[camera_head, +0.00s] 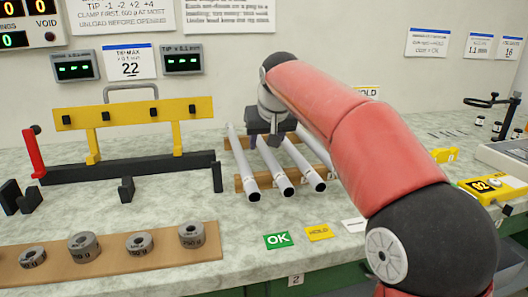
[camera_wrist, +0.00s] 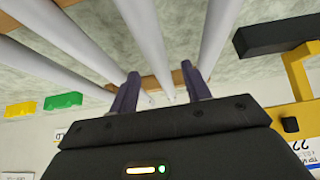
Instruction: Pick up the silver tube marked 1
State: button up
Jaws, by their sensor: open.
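Several silver tubes lie side by side on a wooden rack (camera_head: 239,185): a left one (camera_head: 243,165), a second (camera_head: 276,169), a third (camera_head: 305,165), and a fourth (camera_head: 316,151) partly behind my arm. I cannot read a number 1 on any of them. My gripper (camera_head: 268,143) is over the far part of the rack, pointing down, its fingers open around the second tube's line. In the wrist view my gripper (camera_wrist: 160,80) shows both fingers apart, with a tube (camera_wrist: 146,35) running between them and other tubes on both sides. No tube is visibly gripped.
A yellow and black balance frame (camera_head: 130,113) stands left of the rack. Ring weights (camera_head: 84,246) sit on a wooden board at front left. A green OK card (camera_head: 278,240) and a yellow HOLD card (camera_head: 319,232) lie in front. A yellow device (camera_head: 490,187) is at right.

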jog(key=shift+x, duration=1.15)
grip_shut()
jog(key=shift+r, duration=0.1)
